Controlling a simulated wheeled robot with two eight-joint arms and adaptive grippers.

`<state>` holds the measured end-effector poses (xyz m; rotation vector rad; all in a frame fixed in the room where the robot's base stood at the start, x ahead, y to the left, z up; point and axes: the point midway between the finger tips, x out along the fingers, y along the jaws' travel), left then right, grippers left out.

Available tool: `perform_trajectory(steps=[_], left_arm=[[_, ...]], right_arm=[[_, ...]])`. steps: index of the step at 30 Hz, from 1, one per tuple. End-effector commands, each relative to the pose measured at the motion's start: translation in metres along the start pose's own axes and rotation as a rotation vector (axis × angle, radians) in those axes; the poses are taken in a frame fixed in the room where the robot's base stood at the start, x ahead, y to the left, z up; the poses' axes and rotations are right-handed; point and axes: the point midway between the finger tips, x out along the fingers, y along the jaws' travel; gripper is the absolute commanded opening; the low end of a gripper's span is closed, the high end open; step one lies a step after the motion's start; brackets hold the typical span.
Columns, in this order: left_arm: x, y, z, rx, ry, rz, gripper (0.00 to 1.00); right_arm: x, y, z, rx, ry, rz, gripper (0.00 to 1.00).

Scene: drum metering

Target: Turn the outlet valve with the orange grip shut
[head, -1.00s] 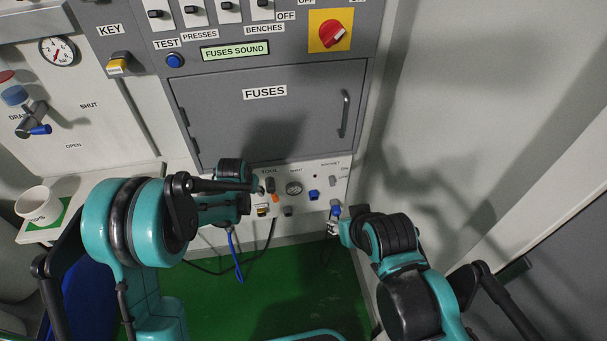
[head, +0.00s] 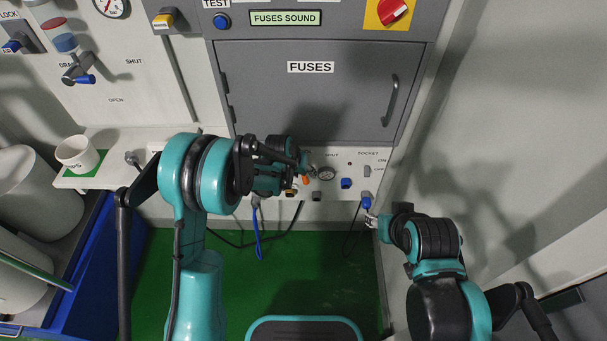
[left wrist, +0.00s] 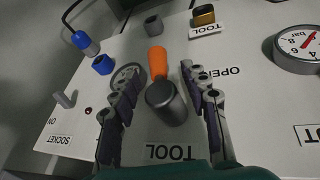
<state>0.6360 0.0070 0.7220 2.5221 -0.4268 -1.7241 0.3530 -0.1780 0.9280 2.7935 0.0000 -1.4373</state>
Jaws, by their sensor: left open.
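The outlet valve has an orange grip (left wrist: 157,62) and a grey round hub (left wrist: 166,102); in the left wrist view the grip points up from the hub. An OPEN label stands to the right of it there. In the head view only a bit of the orange grip (head: 306,180) shows beside my gripper. My left gripper (left wrist: 160,72) is open, one finger on each side of the grip and hub, with gaps visible; it also shows in the head view (head: 301,166). My right gripper (head: 380,220) is beside a blue plug (head: 367,202); its fingers are too small to judge.
A gauge (head: 326,173), a blue socket (head: 346,183) and a small switch share the panel. A blue cable (head: 258,235) and black cables hang below. A white cup (head: 77,154) stands on the left shelf. The green floor (head: 300,270) is clear.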

Motion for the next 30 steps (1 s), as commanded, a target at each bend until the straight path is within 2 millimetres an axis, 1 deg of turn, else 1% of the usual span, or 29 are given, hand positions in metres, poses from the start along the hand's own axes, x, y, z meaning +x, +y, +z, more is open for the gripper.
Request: perform_trajectory(steps=[2,3,5,6,8,14,20,26,30], left_arm=[[-0.0004,0.0001,-0.0001,0.0,0.0,0.0,0.45],[-0.0005,0.0001,-0.0001,0.0,0.0,0.0,0.43],[-0.0005,0.0001,-0.0001,0.001,0.0,0.0,0.27],[-0.0005,0.0001,-0.0001,0.001,0.0,0.0,0.16],[-0.0005,0.0002,-0.0001,0.001,0.0,0.0,0.0],[-0.0005,0.0003,-0.0001,0.0,0.001,0.004,0.0],[-0.0005,0.0,-0.0003,-0.017,0.011,0.046,0.0],[-0.0005,0.0004,-0.0007,-0.058,0.035,0.155,0.0],[-0.0005,0.0019,-0.0011,-0.1,0.058,0.266,0.0]], right_arm=[[-0.0003,0.0,-0.0003,0.0,0.0,0.0,0.4],[-0.0003,0.0,-0.0003,0.0,0.0,0.0,0.4],[-0.0003,0.0,-0.0003,0.0,0.0,0.0,0.4],[-0.0003,0.0,-0.0003,0.0,0.0,0.0,0.4],[-0.0003,0.0,-0.0003,0.0,0.0,0.0,0.4],[-0.0003,0.0,-0.0002,0.0,0.0,0.0,0.4],[-0.0002,0.0,-0.0002,0.0,0.0,0.0,0.4],[-0.0002,0.0,-0.0002,0.0,0.0,0.0,0.4],[-0.0003,0.0,-0.0002,0.0,0.0,0.0,0.4]])
